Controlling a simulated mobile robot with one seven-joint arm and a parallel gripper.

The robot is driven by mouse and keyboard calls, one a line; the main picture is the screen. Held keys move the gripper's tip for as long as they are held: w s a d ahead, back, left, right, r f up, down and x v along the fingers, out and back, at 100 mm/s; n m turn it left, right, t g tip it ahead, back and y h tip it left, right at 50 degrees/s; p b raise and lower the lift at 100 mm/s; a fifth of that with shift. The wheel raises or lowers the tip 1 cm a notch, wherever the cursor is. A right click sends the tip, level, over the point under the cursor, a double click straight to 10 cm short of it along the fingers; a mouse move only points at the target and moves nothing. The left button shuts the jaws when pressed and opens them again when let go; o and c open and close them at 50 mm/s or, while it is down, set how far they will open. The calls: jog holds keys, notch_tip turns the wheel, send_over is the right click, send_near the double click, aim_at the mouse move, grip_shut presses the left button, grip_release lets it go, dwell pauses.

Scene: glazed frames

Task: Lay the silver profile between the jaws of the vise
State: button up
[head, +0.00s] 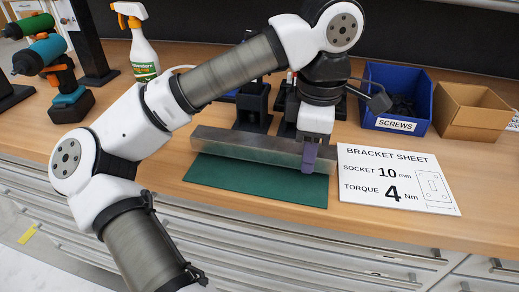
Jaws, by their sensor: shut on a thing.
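The silver profile (240,146) is a long grey metal bar. It lies crosswise above or at the back of the green mat, and I cannot tell whether it touches anything below. My gripper (309,160) points down with purple fingers and is shut on the profile near its right end. Black blocky parts (252,108) stand right behind the profile. They may be the vise, but the bar and my arm hide much of them, and its jaws cannot be made out.
The green mat (255,183) lies at the bench's front edge. A white bracket sheet (400,180) lies to its right. Behind are a blue screws bin (398,95) and a cardboard box (473,112). A spray bottle (143,55) and power tools (42,52) stand at left.

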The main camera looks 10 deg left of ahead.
jog(key=shift+r+p, duration=2)
jog(key=shift+r, duration=1.1)
